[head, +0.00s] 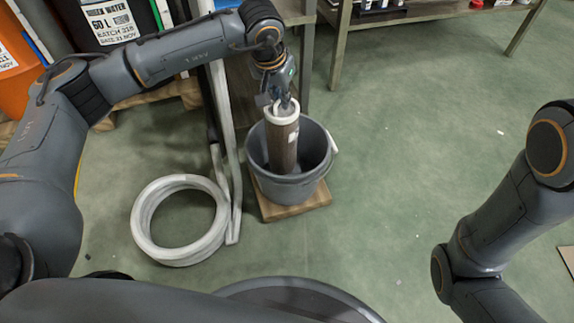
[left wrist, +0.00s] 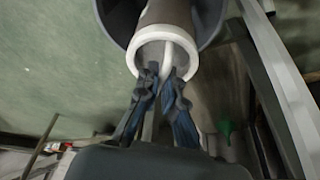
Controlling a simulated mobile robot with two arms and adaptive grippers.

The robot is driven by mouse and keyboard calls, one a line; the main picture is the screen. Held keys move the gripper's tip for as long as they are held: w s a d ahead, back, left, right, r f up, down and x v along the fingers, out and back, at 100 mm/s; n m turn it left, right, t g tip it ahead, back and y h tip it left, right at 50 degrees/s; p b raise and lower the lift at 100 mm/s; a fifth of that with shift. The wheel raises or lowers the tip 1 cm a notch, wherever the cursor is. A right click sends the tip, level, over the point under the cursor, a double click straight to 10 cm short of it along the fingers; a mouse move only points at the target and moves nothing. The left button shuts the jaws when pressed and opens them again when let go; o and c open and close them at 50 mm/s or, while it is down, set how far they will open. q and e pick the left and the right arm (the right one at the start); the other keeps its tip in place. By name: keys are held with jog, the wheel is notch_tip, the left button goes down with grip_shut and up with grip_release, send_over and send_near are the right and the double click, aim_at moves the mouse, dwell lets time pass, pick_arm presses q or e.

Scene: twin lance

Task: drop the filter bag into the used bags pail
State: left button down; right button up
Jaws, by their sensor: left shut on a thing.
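The filter bag (head: 282,139) is a brown cylinder with a white ring at its top. It hangs upright, its lower part inside the mouth of the grey pail (head: 305,185). My left gripper (head: 281,103) is above it, shut on the bag's white top handle. In the left wrist view the gripper fingers (left wrist: 160,88) close on the white handle of the bag (left wrist: 166,14), and the dark pail rim (left wrist: 122,24) shows around it. The bag's lower end is hidden by the pail wall. My right gripper is not in view; only the right arm shows.
The pail stands on a small wooden board (head: 298,208). A coil of white hose (head: 147,222) lies on the floor to its left, beside a pale upright frame (head: 231,180). A wooden table (head: 430,13) stands behind. The green floor to the right is mostly clear.

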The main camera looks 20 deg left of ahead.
pick_arm(q)
jog(key=c, duration=1.4)
grip_release()
jog(key=v, duration=1.2)
